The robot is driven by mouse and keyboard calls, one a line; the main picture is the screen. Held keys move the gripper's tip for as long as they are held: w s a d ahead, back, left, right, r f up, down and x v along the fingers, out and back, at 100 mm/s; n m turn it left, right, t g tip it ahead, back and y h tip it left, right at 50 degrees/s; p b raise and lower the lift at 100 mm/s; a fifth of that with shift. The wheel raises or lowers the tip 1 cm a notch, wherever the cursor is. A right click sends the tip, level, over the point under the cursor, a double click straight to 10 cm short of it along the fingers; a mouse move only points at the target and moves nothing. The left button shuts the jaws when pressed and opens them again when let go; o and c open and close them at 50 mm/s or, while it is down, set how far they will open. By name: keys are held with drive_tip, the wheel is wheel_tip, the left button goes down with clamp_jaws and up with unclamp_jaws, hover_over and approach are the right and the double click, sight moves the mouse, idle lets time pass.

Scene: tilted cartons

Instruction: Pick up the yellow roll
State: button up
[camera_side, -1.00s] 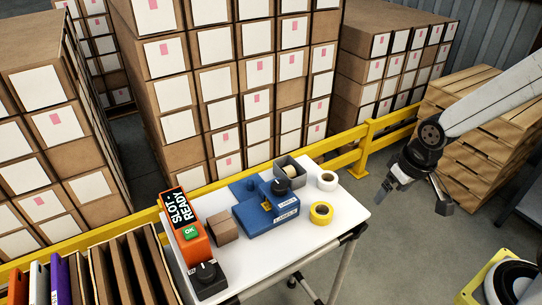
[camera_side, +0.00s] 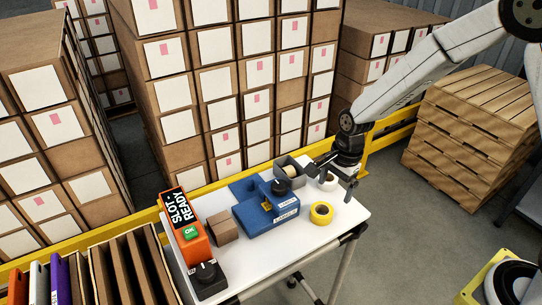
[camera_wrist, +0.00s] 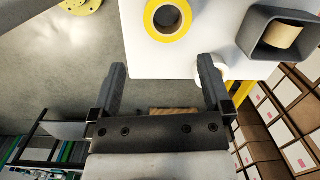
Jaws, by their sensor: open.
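My gripper (camera_side: 334,180) is open and empty, above the right end of the table. In the side view it is above and behind the yellow roll, in front of a white roll (camera_side: 329,182) that it partly hides. In the wrist view my gripper (camera_wrist: 161,75) has its fingers wide apart, with the yellow roll beyond the fingertips.
A grey bin (camera_side: 303,166) with a tan roll stands behind. A blue label device (camera_side: 266,212), a small brown box (camera_side: 222,229) and an orange unit (camera_side: 190,240) stand to the left. The white table (camera_side: 280,250) is bare in front; a yellow rail (camera_side: 372,150) runs behind.

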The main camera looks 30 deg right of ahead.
sight(322, 210)
drive_tip(key=shift+w+a+f+m, duration=0.2)
drive_tip(key=shift+f+m, duration=0.15)
drive_tip(key=shift+f, duration=0.25)
drive_tip(key=shift+w+a+f+m, duration=0.2)
drive_tip(key=shift+f+m, duration=0.1)
drive_tip(key=shift+f, duration=0.35)
drive_tip(key=shift+w+a+f+m, duration=0.2)
drive_tip(key=shift+f+m, duration=0.15)
drive_tip(key=shift+f, duration=0.25)
drive_tip(key=shift+a+f, duration=0.2)
drive_tip(key=shift+f, duration=1.1)
drive_tip(key=shift+a+f, duration=0.15)
drive_tip(key=shift+f, duration=1.15)
drive_tip(key=c, duration=0.9)
